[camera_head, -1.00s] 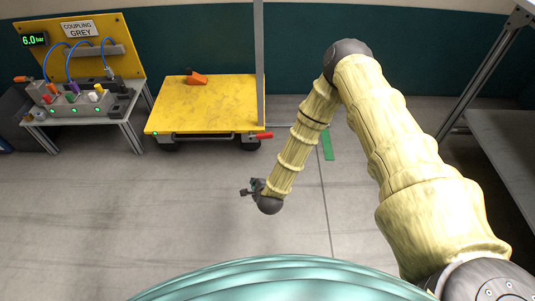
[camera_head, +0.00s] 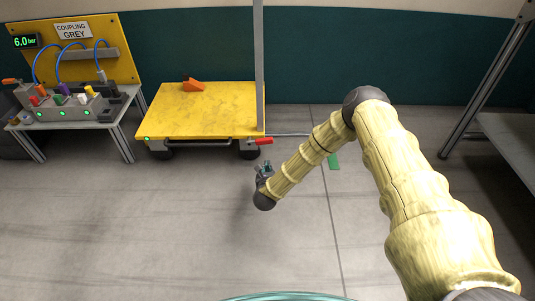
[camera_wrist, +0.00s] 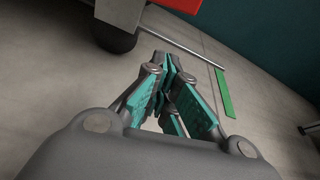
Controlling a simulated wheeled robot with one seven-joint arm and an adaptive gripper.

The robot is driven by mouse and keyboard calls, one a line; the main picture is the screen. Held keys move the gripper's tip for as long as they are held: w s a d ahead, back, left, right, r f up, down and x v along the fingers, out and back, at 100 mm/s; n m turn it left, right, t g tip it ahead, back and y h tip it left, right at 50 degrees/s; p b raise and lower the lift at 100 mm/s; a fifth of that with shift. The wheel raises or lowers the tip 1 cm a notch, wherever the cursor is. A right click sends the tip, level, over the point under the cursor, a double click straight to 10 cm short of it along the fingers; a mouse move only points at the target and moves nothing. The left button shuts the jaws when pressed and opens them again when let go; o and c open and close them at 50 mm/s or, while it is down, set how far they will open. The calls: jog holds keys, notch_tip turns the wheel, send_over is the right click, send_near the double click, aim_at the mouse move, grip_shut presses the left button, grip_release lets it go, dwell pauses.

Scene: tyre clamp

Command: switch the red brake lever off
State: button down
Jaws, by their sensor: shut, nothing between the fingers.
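The red brake lever (camera_head: 264,141) sticks out to the right from the front right corner of the yellow-topped cart (camera_head: 200,112). In the wrist view a red part (camera_wrist: 184,5), which looks like the lever, is cut off by the top edge, above a dark wheel (camera_wrist: 115,38). My gripper (camera_head: 264,166) is just in front of and below the lever in the head view, apart from it. Its teal-padded fingers (camera_wrist: 167,72) come together at the tips, with nothing between them.
An orange wedge (camera_head: 193,85) lies on the cart top. A grey post (camera_head: 259,65) rises at its right side. A coupling panel (camera_head: 75,50) and bench stand at the left. A green floor strip (camera_head: 333,162) lies to the right. The floor in front is clear.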

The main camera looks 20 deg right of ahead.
aim_at(260, 140)
jog(key=b+x, duration=0.5)
jog(key=x, duration=0.5)
jog(key=shift+w+a+r+b, duration=0.15)
jog(key=shift+r+b, duration=0.1)
jog(key=shift+r, duration=0.7)
jog(key=shift+s+a+r+b, duration=0.1)
jog(key=shift+a+r+b, duration=0.15)
jog(key=shift+r, duration=0.7)
jog(key=shift+d+r, duration=0.1)
